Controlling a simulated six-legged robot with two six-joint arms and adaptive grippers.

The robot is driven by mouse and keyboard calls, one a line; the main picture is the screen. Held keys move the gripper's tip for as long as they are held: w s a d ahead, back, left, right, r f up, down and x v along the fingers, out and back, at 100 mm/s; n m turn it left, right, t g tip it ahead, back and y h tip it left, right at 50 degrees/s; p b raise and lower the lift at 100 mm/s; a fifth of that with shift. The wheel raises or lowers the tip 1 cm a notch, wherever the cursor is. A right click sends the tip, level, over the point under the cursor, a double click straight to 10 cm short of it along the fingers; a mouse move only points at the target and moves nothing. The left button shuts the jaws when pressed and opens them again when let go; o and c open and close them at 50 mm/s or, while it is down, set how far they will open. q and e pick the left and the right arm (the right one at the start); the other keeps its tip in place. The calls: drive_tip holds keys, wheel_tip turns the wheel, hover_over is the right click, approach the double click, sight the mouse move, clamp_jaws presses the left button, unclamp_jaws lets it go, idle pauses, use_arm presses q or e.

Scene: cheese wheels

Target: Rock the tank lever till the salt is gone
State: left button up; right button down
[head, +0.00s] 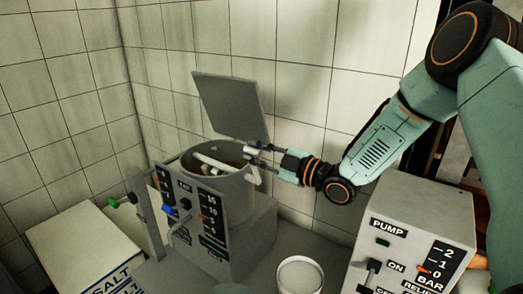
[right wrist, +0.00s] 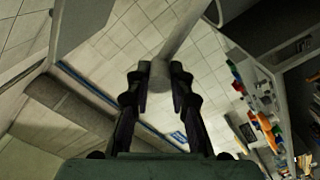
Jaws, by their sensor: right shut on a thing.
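A round grey tank (head: 233,195) stands near the tiled wall, with its square grey lid (head: 232,103) raised. A pale bar (head: 212,163) lies across its mouth, and a brownish inside shows behind it. My right gripper (head: 258,155) reaches in from the right at the tank's rim, below the lid. It is shut on the grey lever, whose rounded end (right wrist: 161,76) sits between the fingertips in the right wrist view. In the head view the hold is small and partly hidden. I cannot make out salt in the tank. My left gripper is not in view.
A front panel (head: 190,222) with scales and a blue knob stands before the tank. A green-knobbed valve (head: 118,201) is left of it. A box marked SALT (head: 75,250) lies at lower left. A PUMP box (head: 412,235) stands right, a round white container (head: 299,275) between.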

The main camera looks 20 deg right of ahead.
drive_tip(key=shift+s+a+f, duration=0.25)
drive_tip(key=shift+a+f, duration=0.1)
drive_tip(key=shift+a, duration=0.05)
drive_tip(key=c, duration=1.2)
unclamp_jaws()
drive_tip(key=shift+w, duration=0.1)
drive_tip(key=v, duration=0.6)
drive_tip(key=shift+w+r, duration=0.1)
drive_tip(key=shift+v, duration=0.85)
